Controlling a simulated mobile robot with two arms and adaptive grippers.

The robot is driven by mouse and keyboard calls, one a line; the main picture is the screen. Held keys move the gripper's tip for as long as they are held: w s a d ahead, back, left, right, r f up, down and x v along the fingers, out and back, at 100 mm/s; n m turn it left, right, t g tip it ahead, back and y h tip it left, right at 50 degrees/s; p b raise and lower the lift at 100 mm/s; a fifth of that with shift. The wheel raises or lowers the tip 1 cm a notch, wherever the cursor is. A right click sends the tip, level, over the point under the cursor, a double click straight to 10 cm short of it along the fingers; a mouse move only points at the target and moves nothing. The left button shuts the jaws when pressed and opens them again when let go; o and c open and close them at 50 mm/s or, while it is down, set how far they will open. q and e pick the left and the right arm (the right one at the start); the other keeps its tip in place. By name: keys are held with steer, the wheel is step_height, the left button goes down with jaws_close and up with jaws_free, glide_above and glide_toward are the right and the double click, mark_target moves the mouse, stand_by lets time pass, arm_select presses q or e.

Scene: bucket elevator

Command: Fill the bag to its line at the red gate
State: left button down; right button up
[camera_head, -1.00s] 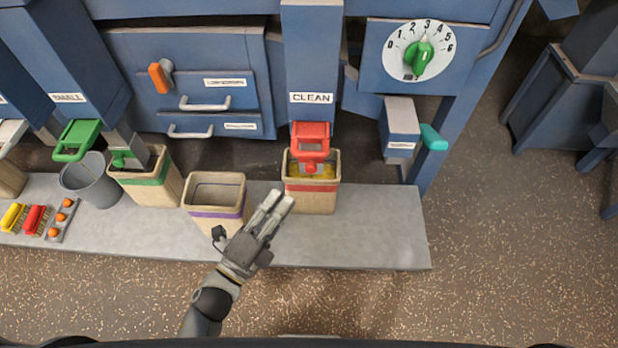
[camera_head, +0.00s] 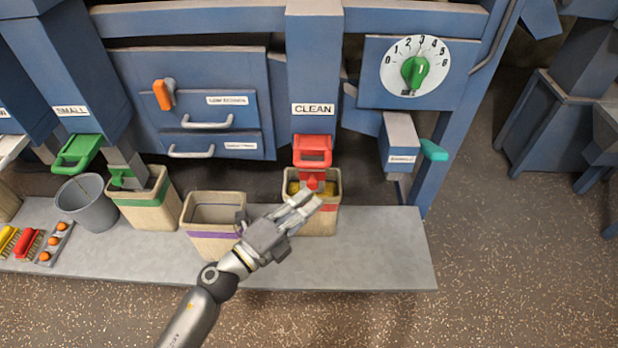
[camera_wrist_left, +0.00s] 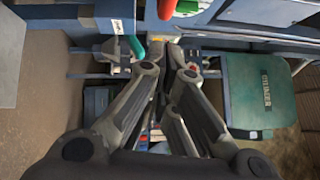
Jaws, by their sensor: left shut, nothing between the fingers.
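The red gate (camera_head: 312,151) hangs under the chute marked CLEAN. The bag (camera_head: 328,223) with a red band stands upright below it on the grey shelf. Yellow grain (camera_head: 293,187) shows inside the bag; its level against the line cannot be told. My left gripper (camera_head: 308,203) is shut and empty, its fingertips in front of the bag's upper front and below the gate in the picture. It hides part of the band. Contact with the bag cannot be told. The shut fingers also show in the left wrist view (camera_wrist_left: 170,65). My right gripper is not in view.
A purple-banded bag (camera_head: 212,243) stands left of the red-banded one. Further left are a green-banded bag (camera_head: 155,215), a grey bucket (camera_head: 90,208) and brushes (camera_head: 28,243). A green dial knob (camera_head: 414,72) and a teal handle (camera_head: 433,150) are at right. The shelf's right end (camera_head: 385,250) is clear.

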mark_target(308, 166)
arm_select(q)
steer(key=w, duration=0.4)
steer(key=shift+w+d+r, duration=0.3)
steer(key=shift+r, duration=0.1)
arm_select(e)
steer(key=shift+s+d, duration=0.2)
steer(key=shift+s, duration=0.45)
arm_select(q)
steer(key=w, duration=0.4)
steer(key=shift+a+r, duration=0.1)
steer(key=shift+r, duration=0.05)
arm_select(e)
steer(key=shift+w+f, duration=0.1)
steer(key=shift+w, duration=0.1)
